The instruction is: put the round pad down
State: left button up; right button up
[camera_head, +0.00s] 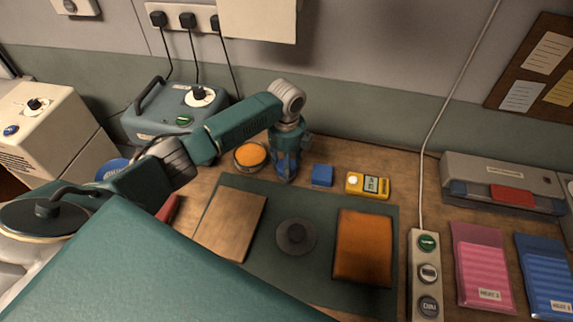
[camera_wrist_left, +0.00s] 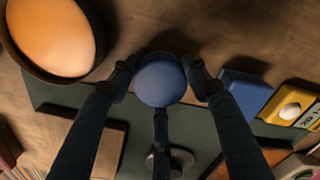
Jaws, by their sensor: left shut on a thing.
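In the left wrist view a round, smooth blue pad (camera_wrist_left: 160,82) sits between the fingertips of my left gripper (camera_wrist_left: 162,80), which is shut on it. In the head view my left gripper (camera_head: 286,172) points down near the back edge of the dark green mat (camera_head: 275,197). The fingers hide most of the pad there, and I cannot tell whether it touches the bench. My right gripper is not in view.
Left of the gripper is a round dish with orange filling (camera_head: 250,155). Right are a blue block (camera_head: 322,175) and a yellow meter (camera_head: 368,185). The mat bears a wooden board (camera_head: 232,222), a grey disc (camera_head: 296,237) and an orange-brown slab (camera_head: 363,247).

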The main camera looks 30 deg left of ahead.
pick_arm(q)
jog(key=o, duration=1)
jog(key=shift+f, duration=0.1)
jog(key=shift+r+b, duration=0.85)
jog(key=shift+r, duration=5.35)
